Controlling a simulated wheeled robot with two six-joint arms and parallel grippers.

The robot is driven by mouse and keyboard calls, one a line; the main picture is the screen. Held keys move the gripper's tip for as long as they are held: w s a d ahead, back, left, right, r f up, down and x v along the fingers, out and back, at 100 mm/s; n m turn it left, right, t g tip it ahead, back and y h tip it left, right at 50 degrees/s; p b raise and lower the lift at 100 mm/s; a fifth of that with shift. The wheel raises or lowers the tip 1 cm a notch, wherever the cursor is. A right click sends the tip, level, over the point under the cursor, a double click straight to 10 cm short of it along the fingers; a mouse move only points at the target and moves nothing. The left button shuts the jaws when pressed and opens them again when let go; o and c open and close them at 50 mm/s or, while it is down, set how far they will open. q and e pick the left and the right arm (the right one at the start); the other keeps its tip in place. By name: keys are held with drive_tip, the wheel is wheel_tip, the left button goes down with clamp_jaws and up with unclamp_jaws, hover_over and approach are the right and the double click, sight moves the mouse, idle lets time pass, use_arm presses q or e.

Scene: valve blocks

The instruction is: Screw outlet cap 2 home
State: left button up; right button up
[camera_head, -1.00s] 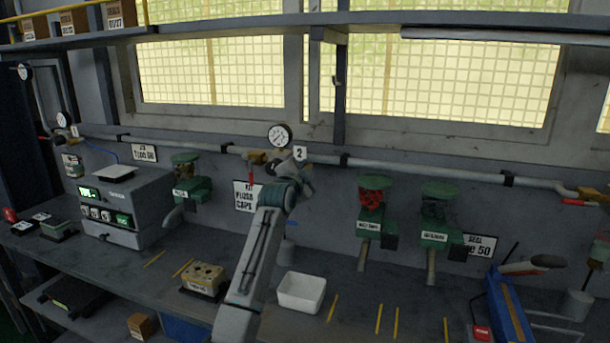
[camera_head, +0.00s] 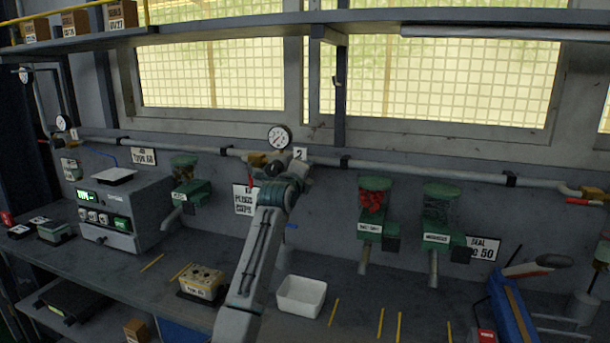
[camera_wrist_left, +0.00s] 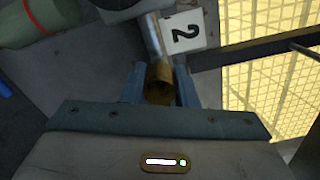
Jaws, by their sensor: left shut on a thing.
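Outlet cap 2 is a brass cylinder (camera_wrist_left: 159,83) in the left wrist view, between the two blue-grey fingers of my left gripper (camera_wrist_left: 158,74). The gripper is shut on it. The cap is in line with a silvery pipe stub (camera_wrist_left: 153,36) beside the "2" plate (camera_wrist_left: 185,33); whether its thread is engaged cannot be told. In the head view my left arm reaches up to the wall pipe just below the "2" plate (camera_head: 299,154), and hides the cap and fingers. My right gripper is out of view.
A pressure gauge (camera_head: 278,137) and brass valve (camera_head: 257,159) sit close to the left of my wrist. Green dispensers (camera_head: 374,208) hang on the wall to the right. A white bin (camera_head: 301,296) and a yellowish block (camera_head: 203,281) stand on the bench below.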

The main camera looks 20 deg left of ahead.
use_arm(q)
drive_tip(key=m, duration=0.4)
drive_tip(key=shift+b, duration=0.4)
drive_tip(key=shift+m, duration=1.7)
drive_tip(key=o, duration=1)
drive_tip(key=s+b, duration=0.4)
drive_tip(key=s, duration=0.6)
drive_tip(key=shift+s+a, duration=0.15)
drive_tip(key=shift+s, duration=0.25)
